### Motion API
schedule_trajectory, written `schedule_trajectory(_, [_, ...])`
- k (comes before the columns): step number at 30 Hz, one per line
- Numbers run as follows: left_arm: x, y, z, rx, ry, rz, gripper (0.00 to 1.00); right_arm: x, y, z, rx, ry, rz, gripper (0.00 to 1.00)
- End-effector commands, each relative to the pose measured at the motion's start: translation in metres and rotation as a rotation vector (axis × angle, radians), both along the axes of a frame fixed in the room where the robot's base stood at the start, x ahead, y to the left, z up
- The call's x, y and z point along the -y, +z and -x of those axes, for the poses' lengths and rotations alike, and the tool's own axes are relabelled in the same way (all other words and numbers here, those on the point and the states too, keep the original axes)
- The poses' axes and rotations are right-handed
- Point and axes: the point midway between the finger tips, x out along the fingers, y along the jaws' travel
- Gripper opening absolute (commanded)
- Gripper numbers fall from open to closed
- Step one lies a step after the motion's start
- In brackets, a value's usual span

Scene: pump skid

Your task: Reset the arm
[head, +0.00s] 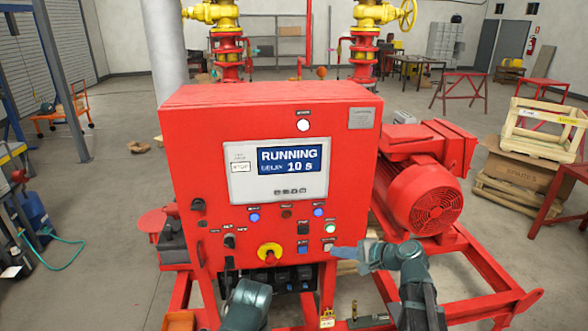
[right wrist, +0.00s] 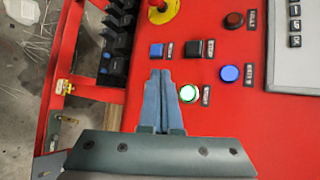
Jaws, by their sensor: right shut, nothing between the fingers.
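The red control cabinet (head: 190,140) stands in front of me, with a display (head: 289,160) reading "RUNNING" and 10 s. In the right wrist view the shut fingers (right wrist: 161,74) point between the green button (right wrist: 189,93) and a blue button (right wrist: 156,50). Whether they touch the panel I cannot tell. A part of my left arm shows at the bottom; its fingers are not visible.
A red motor (head: 425,190) stands right of the cabinet on a red frame. A wooden crate (head: 540,130) and cardboard box are farther right. The floor at left is mostly open.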

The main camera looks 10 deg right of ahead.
Motion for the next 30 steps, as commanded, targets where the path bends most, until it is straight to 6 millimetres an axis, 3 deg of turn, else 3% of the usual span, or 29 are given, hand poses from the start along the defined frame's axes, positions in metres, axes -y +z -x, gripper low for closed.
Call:
schedule_trajectory(5, [0.000, -0.027, 0.000, 0.000, -0.002, -0.001, 0.45, -0.070, -0.067, 0.041, -0.048, 0.263, 0.246, 0.00])
schedule_trajectory(9, [0.000, -0.052, 0.000, 0.000, -0.005, -0.001, 0.45, -0.121, -0.134, 0.099, -0.092, 0.584, 0.549, 0.00])
schedule_trajectory(12, [0.000, -0.068, 0.000, 0.000, -0.007, -0.002, 0.45, -0.139, -0.171, 0.140, -0.120, 0.806, 0.757, 0.00])
schedule_trajectory(15, [0.000, -0.080, 0.000, 0.000, -0.009, -0.002, 0.45, -0.144, -0.196, 0.172, -0.143, 0.994, 0.941, 0.00])
schedule_trajectory(21, [0.000, -0.095, 0.000, -0.001, -0.012, -0.002, 0.45, -0.139, -0.217, 0.208, -0.182, 1.231, 1.188, 0.00])
schedule_trajectory(30, [0.000, -0.098, 0.000, 0.000, -0.012, -0.003, 0.45, -0.135, -0.217, 0.217, -0.200, 1.303, 1.274, 0.00])
